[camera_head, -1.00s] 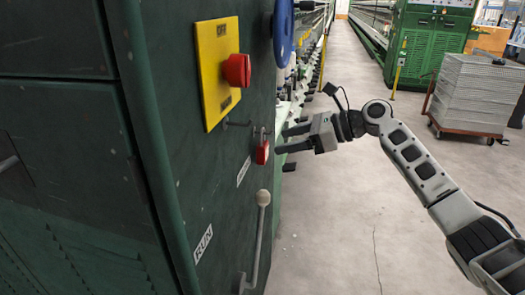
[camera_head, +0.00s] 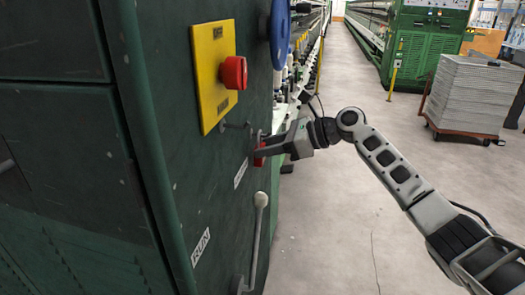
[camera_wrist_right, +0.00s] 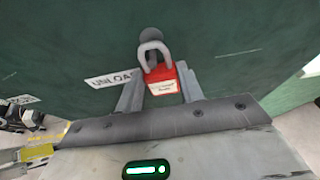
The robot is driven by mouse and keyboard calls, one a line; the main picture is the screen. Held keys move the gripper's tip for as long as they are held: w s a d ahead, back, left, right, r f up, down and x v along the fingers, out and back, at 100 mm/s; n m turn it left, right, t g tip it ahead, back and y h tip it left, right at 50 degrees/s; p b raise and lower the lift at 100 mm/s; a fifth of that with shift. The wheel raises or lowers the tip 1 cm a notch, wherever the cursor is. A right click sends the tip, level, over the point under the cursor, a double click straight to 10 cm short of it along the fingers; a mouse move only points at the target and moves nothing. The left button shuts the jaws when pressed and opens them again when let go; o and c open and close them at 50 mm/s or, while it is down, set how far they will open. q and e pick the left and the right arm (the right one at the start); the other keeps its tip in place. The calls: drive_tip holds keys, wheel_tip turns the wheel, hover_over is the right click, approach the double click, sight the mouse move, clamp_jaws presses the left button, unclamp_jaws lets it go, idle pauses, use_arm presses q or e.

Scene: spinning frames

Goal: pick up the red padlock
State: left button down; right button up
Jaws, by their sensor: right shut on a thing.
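The red padlock (camera_head: 259,155) hangs on the dark green machine panel, below the yellow plate. In the right wrist view the red padlock (camera_wrist_right: 162,82) has a grey shackle at its top, looped around a dark peg (camera_wrist_right: 151,40), and a pale label on its body. My right gripper (camera_head: 268,146) is at the panel with its fingers around the padlock. In the wrist view my right gripper (camera_wrist_right: 160,92) has one finger on each side of the red body and is shut on it. My left gripper does not show.
A yellow plate (camera_head: 208,75) with a red knob (camera_head: 234,72) sits above the padlock. A lever with a pale ball (camera_head: 261,200) is below it, and a blue wheel (camera_head: 280,35) is further back. The floor (camera_head: 340,215) to the right is open.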

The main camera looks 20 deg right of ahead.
drive_tip(key=shift+r, duration=0.1)
drive_tip(key=shift+r, duration=0.65)
drive_tip(key=s+d, duration=1)
drive_tip(key=d, duration=0.5)
drive_tip(key=shift+b, duration=0.4)
drive_tip(key=shift+r, duration=0.1)
drive_tip(key=f+p+v, duration=0.1)
drive_tip(key=p+v, duration=0.4)
drive_tip(key=v, duration=0.2)
drive_tip(key=shift+s+d+p, duration=0.3)
drive_tip(key=shift+s+d, duration=0.05)
drive_tip(key=shift+d, duration=0.05)
drive_tip(key=shift+f, duration=0.1)
idle(0.7)
